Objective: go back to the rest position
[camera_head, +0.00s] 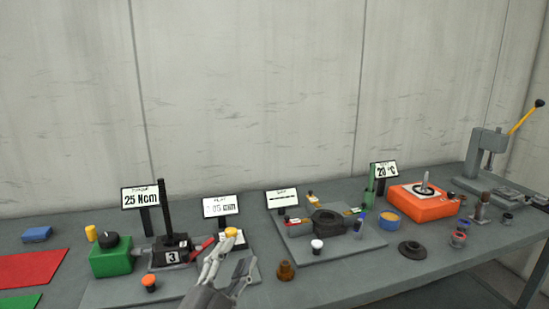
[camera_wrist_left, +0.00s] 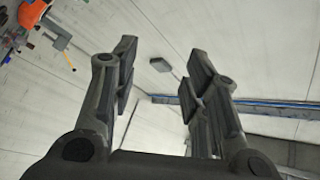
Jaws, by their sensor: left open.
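My left gripper (camera_head: 229,268) is in the lower middle of the head view, above the front of the grey bench (camera_head: 365,277). It is open and appears empty. In the left wrist view its two fingers (camera_wrist_left: 158,85) stand apart with only wall and ceiling between them. In the head view a yellow-orange knob (camera_head: 231,232) shows just beyond the fingertips; I cannot tell whether they touch it. My right gripper is not in view.
A black block marked 3 with a tall post (camera_head: 170,246) and a green box (camera_head: 111,262) stand to the left. A brown knob (camera_head: 285,271), a dark fixture (camera_head: 327,222), an orange device (camera_head: 423,203) and a grey press (camera_head: 487,150) stand to the right. A concrete wall closes the back.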

